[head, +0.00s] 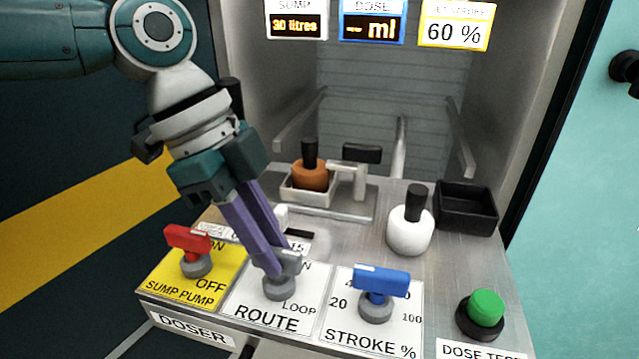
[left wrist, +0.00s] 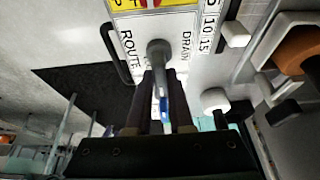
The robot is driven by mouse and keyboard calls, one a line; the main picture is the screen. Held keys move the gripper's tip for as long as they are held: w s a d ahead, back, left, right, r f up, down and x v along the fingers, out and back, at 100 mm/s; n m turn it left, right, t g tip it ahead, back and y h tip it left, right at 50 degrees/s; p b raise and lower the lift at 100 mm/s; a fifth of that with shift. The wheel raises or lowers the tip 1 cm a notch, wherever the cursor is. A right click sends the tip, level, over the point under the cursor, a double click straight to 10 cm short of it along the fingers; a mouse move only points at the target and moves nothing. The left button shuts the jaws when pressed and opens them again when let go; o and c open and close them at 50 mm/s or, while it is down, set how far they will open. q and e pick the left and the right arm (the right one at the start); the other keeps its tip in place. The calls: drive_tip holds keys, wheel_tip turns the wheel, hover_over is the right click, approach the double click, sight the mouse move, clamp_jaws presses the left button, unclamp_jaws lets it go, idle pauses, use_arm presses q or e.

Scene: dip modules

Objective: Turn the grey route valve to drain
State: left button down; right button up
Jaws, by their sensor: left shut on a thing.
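The grey route valve (head: 279,289) stands on the white ROUTE plate (head: 247,303) on the doser panel. LOOP is printed at the plate's lower right, and DRAIN reads beside the valve in the left wrist view. My left gripper (head: 279,268) reaches down from the upper left and is shut on the valve's grey handle. In the left wrist view the valve's round end (left wrist: 159,48) shows beyond the fingertips (left wrist: 160,78), with the handle running back between them. The fingers hide part of the handle and plate, so I cannot tell exactly which mark it points to.
The red sump pump valve (head: 187,240) is close left, and the blue stroke valve (head: 381,283) close right. A green button (head: 486,307) is farther right. Behind stand a white bottle (head: 409,233), an orange bottle (head: 310,175) in a holder and a black bin (head: 466,207).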

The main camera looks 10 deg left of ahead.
use_arm(q)
drive_tip(key=shift+r+p, duration=0.15)
drive_tip(key=shift+p, duration=0.4)
drive_tip(key=n+t+p, duration=0.1)
drive_tip(key=n+p, duration=0.2)
drive_tip(key=p, duration=0.1)
drive_tip(key=n+t+y+p, duration=0.1)
drive_tip(key=n+p, duration=0.3)
drive_tip(key=p, duration=0.1)
drive_tip(key=n+t+p, duration=0.1)
drive_tip(key=n+p, duration=0.3)
drive_tip(key=p, duration=0.1)
drive_tip(key=shift+s+d+r+t+y, duration=0.1)
drive_tip(key=shift+s+d+t+y, duration=0.2)
drive_tip(key=shift+s+y, duration=0.1)
drive_tip(key=n+y+p, duration=0.1)
drive_tip(key=n+p, duration=0.1)
drive_tip(key=n, duration=0.1)
drive_tip(key=shift+n+t, duration=0.3)
drive_tip(key=shift+n, duration=0.1)
drive_tip(key=shift+f+n+y+p, duration=0.25)
drive_tip(key=shift+n+y+p, duration=0.45)
drive_tip(key=shift+n, duration=0.7)
drive_tip(key=shift+w, duration=0.1)
drive_tip(key=c, duration=0.8)
unclamp_jaws()
